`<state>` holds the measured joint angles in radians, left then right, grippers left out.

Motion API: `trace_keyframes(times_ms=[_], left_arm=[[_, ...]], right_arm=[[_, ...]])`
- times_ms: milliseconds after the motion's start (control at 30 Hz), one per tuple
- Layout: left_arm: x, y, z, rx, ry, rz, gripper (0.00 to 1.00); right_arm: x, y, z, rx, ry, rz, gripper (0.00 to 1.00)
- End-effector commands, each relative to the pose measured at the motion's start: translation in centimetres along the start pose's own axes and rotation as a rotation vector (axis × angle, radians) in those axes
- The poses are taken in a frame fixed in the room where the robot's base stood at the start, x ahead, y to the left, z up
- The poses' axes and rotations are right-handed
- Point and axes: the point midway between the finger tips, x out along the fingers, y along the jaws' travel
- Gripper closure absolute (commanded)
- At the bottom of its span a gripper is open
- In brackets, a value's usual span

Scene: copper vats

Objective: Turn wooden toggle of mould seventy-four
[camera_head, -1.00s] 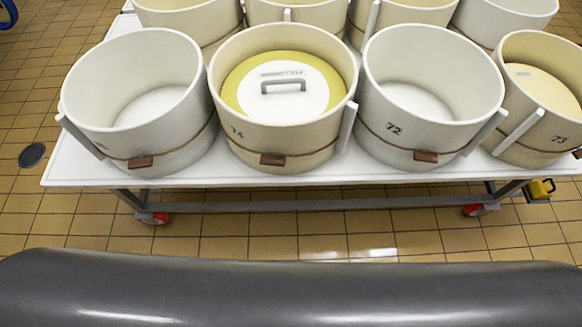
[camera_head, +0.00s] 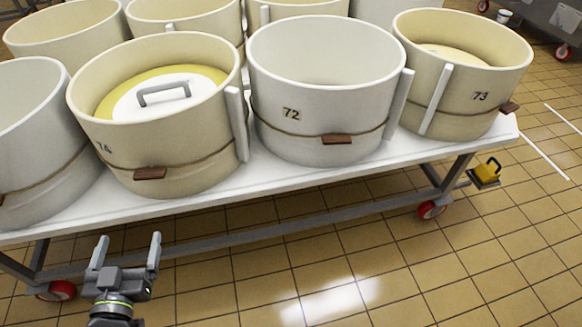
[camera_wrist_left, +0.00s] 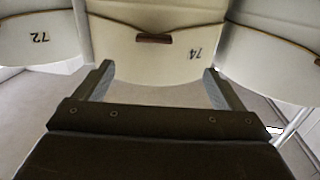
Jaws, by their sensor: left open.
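Mould seventy-four (camera_head: 190,125) is a cream tub with a white and yellow lid (camera_head: 160,97) inside, standing on the white table at left. Its brown wooden toggle (camera_head: 150,173) sits on the cord around its front. In the left wrist view the toggle (camera_wrist_left: 154,38) shows ahead, near the number 74 on the mould (camera_wrist_left: 130,52). My left gripper (camera_head: 127,240) is open and empty, below and in front of the table edge, apart from the toggle. It also shows in the left wrist view (camera_wrist_left: 158,82). My right gripper is out of view.
Mould 72 (camera_head: 325,80) and mould 73 (camera_head: 485,75) stand to the right, with their own toggles. A white mould (camera_head: 40,130) stands at left and more stand behind. The white table (camera_head: 270,187) has red-wheeled legs. The tiled floor (camera_head: 400,270) in front is clear.

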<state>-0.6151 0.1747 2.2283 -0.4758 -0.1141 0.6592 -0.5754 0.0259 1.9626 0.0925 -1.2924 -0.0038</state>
Motion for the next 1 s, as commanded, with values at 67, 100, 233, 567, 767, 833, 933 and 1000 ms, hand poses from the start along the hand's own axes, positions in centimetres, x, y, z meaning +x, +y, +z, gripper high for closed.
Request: trace_keyframes(times_ms=[67,100,233,567,767,833,933,1000], left_arm=[[-0.2,0.2,-0.5,-0.004,0.028,0.006,0.1],[-0.3,0.3,-0.8,-0.004,0.035,0.008,0.1],[-0.3,0.3,-1.3,-0.005,0.041,0.009,0.1],[3.2,0.4,-1.7,-0.004,0.043,0.01,0.1],[6.7,0.4,-1.7,-0.004,0.042,0.01,0.1],[8.0,0.4,-1.7,-0.004,0.041,0.009,0.1],[9.8,0.4,-1.7,-0.003,0.042,0.01,0.1],[11.1,0.4,-1.8,-0.003,0.041,0.01,0.1]], right_arm=[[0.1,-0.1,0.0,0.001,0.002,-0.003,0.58],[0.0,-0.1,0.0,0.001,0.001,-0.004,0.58],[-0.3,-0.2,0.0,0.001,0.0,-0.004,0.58],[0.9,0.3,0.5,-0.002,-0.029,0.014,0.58],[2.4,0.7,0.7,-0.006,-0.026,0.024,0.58],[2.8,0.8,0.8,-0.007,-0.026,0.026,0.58],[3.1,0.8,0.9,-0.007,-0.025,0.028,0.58],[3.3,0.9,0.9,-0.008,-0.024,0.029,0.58]])
